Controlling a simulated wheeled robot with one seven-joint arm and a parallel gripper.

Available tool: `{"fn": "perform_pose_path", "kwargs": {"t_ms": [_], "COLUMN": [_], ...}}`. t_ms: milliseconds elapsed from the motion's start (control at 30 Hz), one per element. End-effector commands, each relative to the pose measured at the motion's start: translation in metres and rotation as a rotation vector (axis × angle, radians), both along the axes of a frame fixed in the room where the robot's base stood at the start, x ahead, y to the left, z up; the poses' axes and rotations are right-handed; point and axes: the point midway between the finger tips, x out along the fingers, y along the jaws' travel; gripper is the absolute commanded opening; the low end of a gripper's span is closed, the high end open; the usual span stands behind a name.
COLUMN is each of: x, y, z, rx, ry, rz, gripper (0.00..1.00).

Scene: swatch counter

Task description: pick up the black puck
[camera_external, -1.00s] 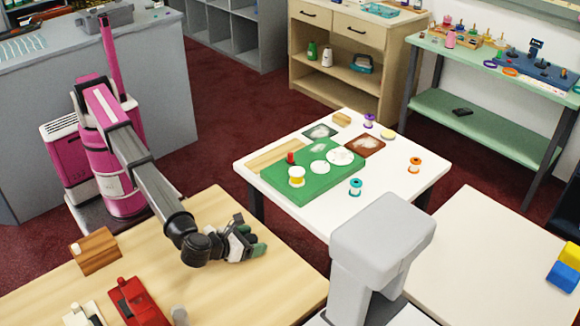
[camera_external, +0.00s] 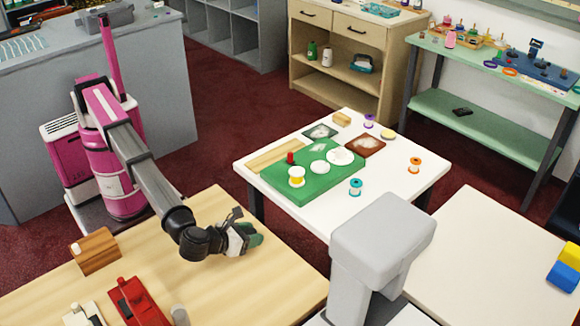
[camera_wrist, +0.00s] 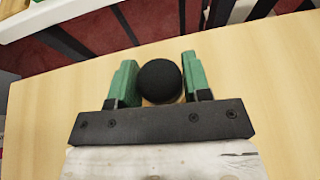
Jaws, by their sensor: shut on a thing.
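The black puck (camera_wrist: 160,81) is a round, dark disc in the wrist view. It sits between the two green fingers of my gripper (camera_wrist: 161,80). The fingers are shut on its left and right sides. In the external view my gripper (camera_external: 252,237) is low over the wooden table, towards its far right edge. The puck cannot be made out there, as the gripper hides it. I cannot tell whether the puck touches the tabletop.
The light wooden table (camera_external: 245,285) also holds a brown wooden block (camera_external: 95,251) and a red device (camera_external: 137,303) to the left. A white table (camera_external: 390,195) with a green board (camera_external: 310,180) and several thread spools stands beyond. Bare wood surrounds my gripper.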

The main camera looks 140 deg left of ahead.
Motion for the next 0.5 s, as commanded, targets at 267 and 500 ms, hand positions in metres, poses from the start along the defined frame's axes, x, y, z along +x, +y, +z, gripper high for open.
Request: {"fn": "perform_pose_path", "kwargs": {"t_ms": [267,500], "x": [-0.030,-0.054], "y": [0.037,0.074], "z": [0.044,0.071], "rx": [0.000,0.000], "ry": [-0.001,-0.001], "rz": [0.002,0.000], "gripper": [0.22,0.22]}}
